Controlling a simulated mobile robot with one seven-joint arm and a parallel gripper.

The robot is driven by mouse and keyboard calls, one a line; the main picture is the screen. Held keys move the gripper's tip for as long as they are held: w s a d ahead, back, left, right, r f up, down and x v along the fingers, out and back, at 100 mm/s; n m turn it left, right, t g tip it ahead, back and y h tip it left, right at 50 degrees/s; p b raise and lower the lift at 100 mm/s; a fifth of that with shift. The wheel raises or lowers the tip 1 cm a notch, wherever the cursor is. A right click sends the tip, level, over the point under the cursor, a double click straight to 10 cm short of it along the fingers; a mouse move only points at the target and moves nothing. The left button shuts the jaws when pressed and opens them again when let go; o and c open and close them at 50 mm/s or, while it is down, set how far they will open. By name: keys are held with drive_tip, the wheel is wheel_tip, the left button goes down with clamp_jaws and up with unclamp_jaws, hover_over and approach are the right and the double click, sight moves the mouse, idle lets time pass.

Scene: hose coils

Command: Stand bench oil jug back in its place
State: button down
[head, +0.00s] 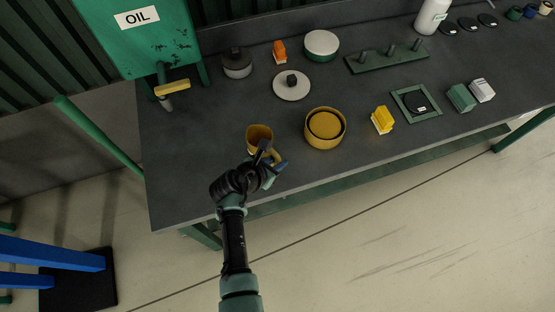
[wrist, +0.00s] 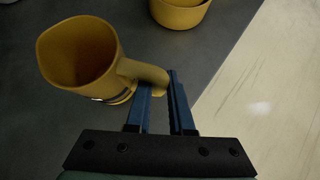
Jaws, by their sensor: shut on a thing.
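The oil jug is a yellow-ochre, open-topped jug (head: 259,133) near the front left of the dark bench (head: 190,190). In the wrist view the jug (wrist: 85,60) is at upper left, its mouth facing up toward the camera and its handle pointing right. My gripper (head: 270,160) is at the jug's near right side. In the wrist view its blue fingers (wrist: 162,90) are shut on the handle. The inside of the jug looks empty. I cannot tell whether its base touches the bench.
A yellow round tub (head: 325,143) stands right of the jug. A green oil tank (head: 135,40) with a yellow-handled tap overhangs the back left. A white disc (head: 291,90), yellow block (head: 382,120) and green square frame (head: 427,111) lie beyond. The bench's left front is clear.

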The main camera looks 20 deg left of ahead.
drive_tip(key=shift+f+b, duration=0.45)
drive_tip(key=shift+f, duration=0.15)
idle(0.6)
drive_tip(key=c, duration=0.7)
unclamp_jaws()
drive_tip(key=shift+p+v, duration=3.95)
drive_tip(key=shift+v, duration=0.05)
drive_tip(key=v, duration=1.3)
drive_tip(key=shift+f, duration=0.1)
